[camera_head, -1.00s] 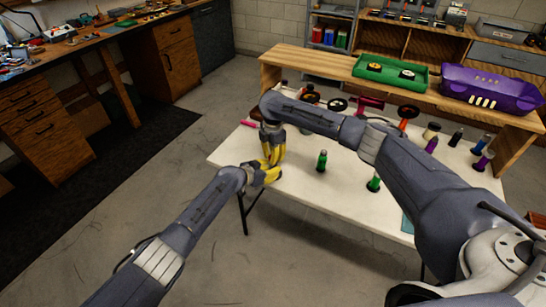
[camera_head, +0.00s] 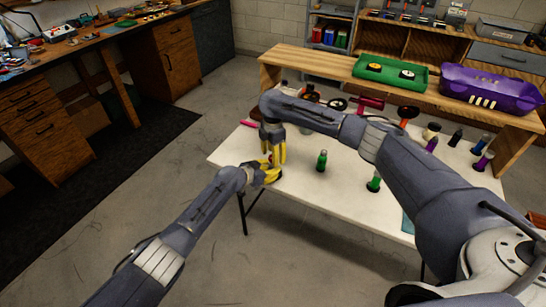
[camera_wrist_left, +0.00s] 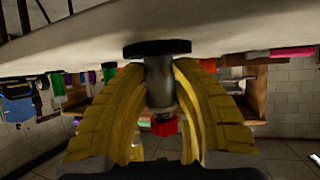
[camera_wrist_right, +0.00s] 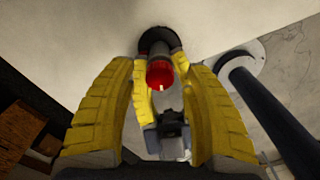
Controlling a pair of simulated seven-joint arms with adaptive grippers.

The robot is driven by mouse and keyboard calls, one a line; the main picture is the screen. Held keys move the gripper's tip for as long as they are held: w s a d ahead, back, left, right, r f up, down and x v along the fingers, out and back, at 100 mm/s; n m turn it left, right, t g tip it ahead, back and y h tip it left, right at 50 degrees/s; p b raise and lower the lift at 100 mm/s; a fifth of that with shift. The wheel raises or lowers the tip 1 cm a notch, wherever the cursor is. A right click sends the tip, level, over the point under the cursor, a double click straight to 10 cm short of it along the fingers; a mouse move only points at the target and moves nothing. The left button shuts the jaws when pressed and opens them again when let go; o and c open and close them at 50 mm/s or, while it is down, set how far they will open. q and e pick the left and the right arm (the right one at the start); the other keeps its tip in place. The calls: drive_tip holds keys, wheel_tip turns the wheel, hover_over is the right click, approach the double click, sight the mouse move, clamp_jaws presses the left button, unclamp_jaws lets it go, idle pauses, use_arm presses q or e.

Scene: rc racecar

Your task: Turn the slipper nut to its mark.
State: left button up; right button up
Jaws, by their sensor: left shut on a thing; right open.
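The slipper assembly stands near the table's left front edge. In the left wrist view it is a metal cylinder (camera_wrist_left: 160,85) with a dark round base (camera_wrist_left: 157,48) against the white table and a red nut (camera_wrist_left: 164,127) at its free end. My left gripper (camera_wrist_left: 170,78) is shut on the cylinder from the side; it also shows in the head view (camera_head: 274,174). My right gripper (camera_wrist_right: 163,70) is open over the red nut (camera_wrist_right: 159,75), one finger on each side with gaps. A small pale mark shows on the nut. In the head view my right gripper (camera_head: 273,156) points down.
Green-topped bottles (camera_head: 322,161) stand right of the grippers on the white table (camera_head: 310,195). Several coloured bottles and tools stand farther back. A green tray (camera_head: 391,86) and a purple crate (camera_head: 460,80) sit on the wooden riser behind. The middle front of the table is clear.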

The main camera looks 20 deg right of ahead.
wheel_tip(320, 180, up, 11)
drive_tip(key=shift+r, duration=0.2)
idle(0.3)
use_arm(q)
drive_tip(key=o, duration=1.1)
drive_tip(key=shift+o, duration=0.2)
drive_tip(key=shift+a+r, duration=0.1)
drive_tip(key=shift+a, duration=0.05)
drive_tip(key=v, duration=1.1)
drive_tip(key=shift+a, duration=0.3)
drive_tip(key=shift+s+r, duration=0.1)
